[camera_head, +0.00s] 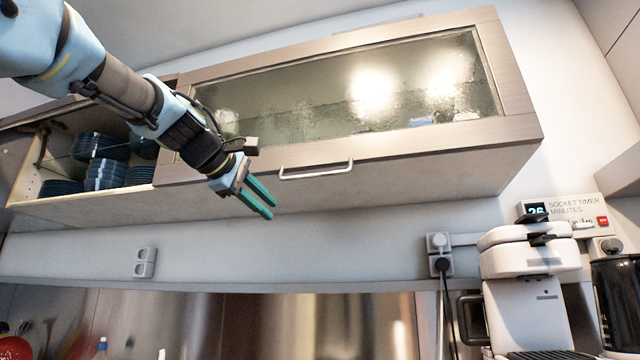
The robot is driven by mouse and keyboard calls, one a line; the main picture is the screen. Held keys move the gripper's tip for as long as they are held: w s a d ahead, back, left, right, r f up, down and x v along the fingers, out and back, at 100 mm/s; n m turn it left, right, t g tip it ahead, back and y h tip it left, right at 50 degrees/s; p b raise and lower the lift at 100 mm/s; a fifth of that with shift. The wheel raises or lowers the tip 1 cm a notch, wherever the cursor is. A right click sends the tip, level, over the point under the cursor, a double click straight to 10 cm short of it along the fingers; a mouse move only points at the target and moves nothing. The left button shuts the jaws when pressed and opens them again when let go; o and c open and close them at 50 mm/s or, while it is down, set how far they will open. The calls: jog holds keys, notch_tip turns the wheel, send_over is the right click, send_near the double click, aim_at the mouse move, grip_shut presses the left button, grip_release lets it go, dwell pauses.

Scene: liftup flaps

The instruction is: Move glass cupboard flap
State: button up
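The glass cupboard flap (420,139) is the wood-framed front with a textured glass pane on the wall cupboard, and it looks closed. A pale bar handle (316,171) runs along its lower frame edge. My gripper (265,203) has two green fingers with a gap between them and nothing held. In the picture it is left of and a little below the handle, apart from it. My arm comes from the upper left and hides part of the cupboard's left end.
The neighbouring cupboard section at left stands open, with stacks of dark blue dishes (105,172) inside. Below right are a white coffee machine (528,285), a dark appliance (615,300) and a wall socket (439,254). The wall below the flap is mostly clear.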

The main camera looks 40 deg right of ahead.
jog(key=g+h, duration=0.1)
jog(key=h, duration=0.1)
send_near(315, 176)
jog(key=w+d, duration=0.1)
jog(key=d, duration=0.1)
jog(key=shift+m+g, duration=0.3)
jog(key=p+x, duration=0.3)
jog(key=x, duration=0.8)
jog(key=shift+w+r, duration=0.1)
jog(key=shift+w, duration=0.05)
grip_shut()
